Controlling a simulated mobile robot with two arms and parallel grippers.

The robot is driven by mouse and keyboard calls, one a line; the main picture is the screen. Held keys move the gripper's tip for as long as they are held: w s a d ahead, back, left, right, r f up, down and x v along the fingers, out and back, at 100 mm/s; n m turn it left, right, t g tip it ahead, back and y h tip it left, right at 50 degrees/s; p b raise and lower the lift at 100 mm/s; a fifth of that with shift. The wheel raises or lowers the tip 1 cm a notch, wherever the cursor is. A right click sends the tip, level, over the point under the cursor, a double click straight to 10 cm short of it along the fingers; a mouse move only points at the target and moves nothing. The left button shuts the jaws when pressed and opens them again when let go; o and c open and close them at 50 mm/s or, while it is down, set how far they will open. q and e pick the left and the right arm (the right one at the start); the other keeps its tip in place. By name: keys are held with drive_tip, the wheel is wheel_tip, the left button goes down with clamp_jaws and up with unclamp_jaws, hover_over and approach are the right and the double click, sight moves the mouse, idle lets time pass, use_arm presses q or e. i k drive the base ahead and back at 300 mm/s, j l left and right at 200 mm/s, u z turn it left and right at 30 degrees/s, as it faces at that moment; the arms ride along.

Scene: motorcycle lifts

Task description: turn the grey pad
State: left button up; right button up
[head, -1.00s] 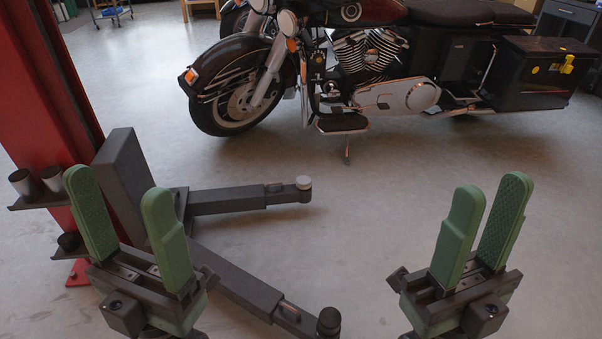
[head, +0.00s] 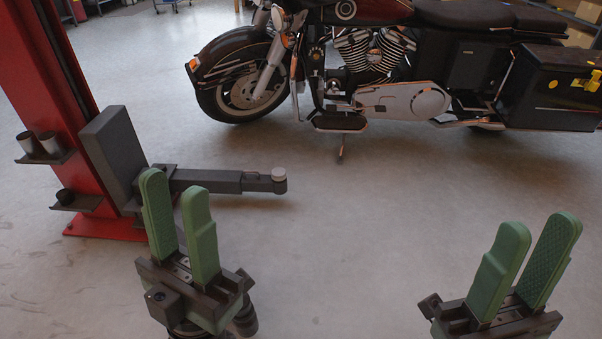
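The grey pad (head: 279,174) is a small light grey round cap on the tip of a dark lift arm (head: 215,181), which reaches right from the red post. It stands clear of both grippers. My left gripper (head: 176,192) has green fingers held apart with nothing between them. It appears below and left of the pad in the picture, in front of the lift arm's base. My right gripper (head: 538,235) is also open and empty at the lower right, far from the pad. A second, lower lift arm is mostly hidden behind my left gripper.
The red lift post (head: 45,90) stands at the left, with small shelves of dark and grey cups (head: 50,142). A motorcycle (head: 375,70) stands behind the pad. Grey floor (head: 350,230) between my grippers is clear.

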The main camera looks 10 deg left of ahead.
sight(278, 174)
drive_tip(key=i+l, duration=0.15)
drive_tip(key=l, duration=0.15)
drive_tip(key=i+l+u, duration=0.1)
drive_tip(key=l, duration=0.2)
drive_tip(key=i+l, duration=0.2)
drive_tip(key=l, duration=0.15)
drive_tip(key=i+l+u, duration=0.1)
drive_tip(key=l, duration=0.2)
drive_tip(key=i+j+u, duration=0.15)
drive_tip(key=i, duration=1.45)
